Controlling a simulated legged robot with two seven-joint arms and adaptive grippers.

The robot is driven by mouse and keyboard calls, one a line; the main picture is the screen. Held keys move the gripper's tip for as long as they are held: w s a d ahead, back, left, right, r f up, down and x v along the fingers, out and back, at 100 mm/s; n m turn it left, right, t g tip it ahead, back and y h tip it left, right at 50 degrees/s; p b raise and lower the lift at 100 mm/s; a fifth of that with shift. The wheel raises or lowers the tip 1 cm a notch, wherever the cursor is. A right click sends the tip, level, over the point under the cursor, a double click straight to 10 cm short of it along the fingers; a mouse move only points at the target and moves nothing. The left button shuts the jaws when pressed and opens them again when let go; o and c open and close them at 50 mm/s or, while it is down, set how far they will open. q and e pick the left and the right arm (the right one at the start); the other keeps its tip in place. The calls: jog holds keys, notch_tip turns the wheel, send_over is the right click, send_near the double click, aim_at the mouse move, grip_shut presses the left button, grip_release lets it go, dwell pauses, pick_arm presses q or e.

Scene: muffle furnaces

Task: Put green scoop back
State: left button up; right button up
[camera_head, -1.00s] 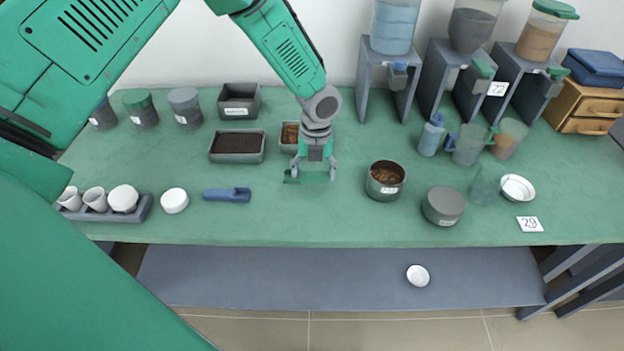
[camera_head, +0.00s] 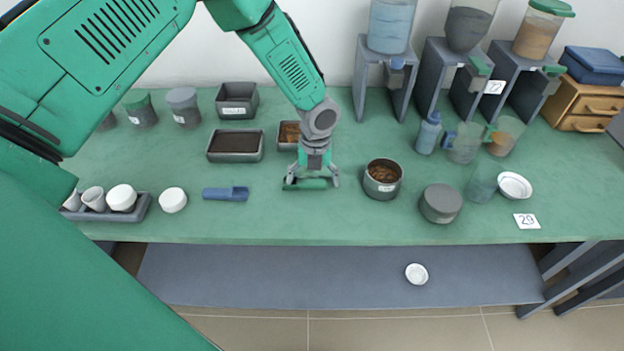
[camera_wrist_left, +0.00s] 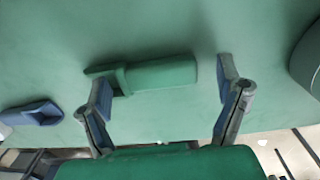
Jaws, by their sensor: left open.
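The green scoop (camera_head: 306,184) lies on the green table, between the blue scoop and the round tin of brown material. It also shows in the left wrist view (camera_wrist_left: 155,74). My left gripper (camera_head: 312,181) is open, with its fingers down around the scoop, one near each end. In the left wrist view the fingers (camera_wrist_left: 163,88) stand apart, with a gap on the handle side. The left finger overlaps the scoop's bowl end in that view; I cannot tell whether it touches. My right gripper is not in view.
A blue scoop (camera_head: 226,194) lies to the left. An open tin (camera_head: 383,180) stands close to the right of the gripper, with a grey lidded tin (camera_head: 440,204) beyond. Rectangular trays (camera_head: 236,146) stand behind. Dispensers and cups fill the back right. The table front is clear.

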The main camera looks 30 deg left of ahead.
aim_at(314, 181)
pick_arm(q)
notch_tip(314, 181, up, 12)
jog(key=shift+d, duration=0.2)
jog(key=shift+w+f, duration=0.1)
dwell(0.5)
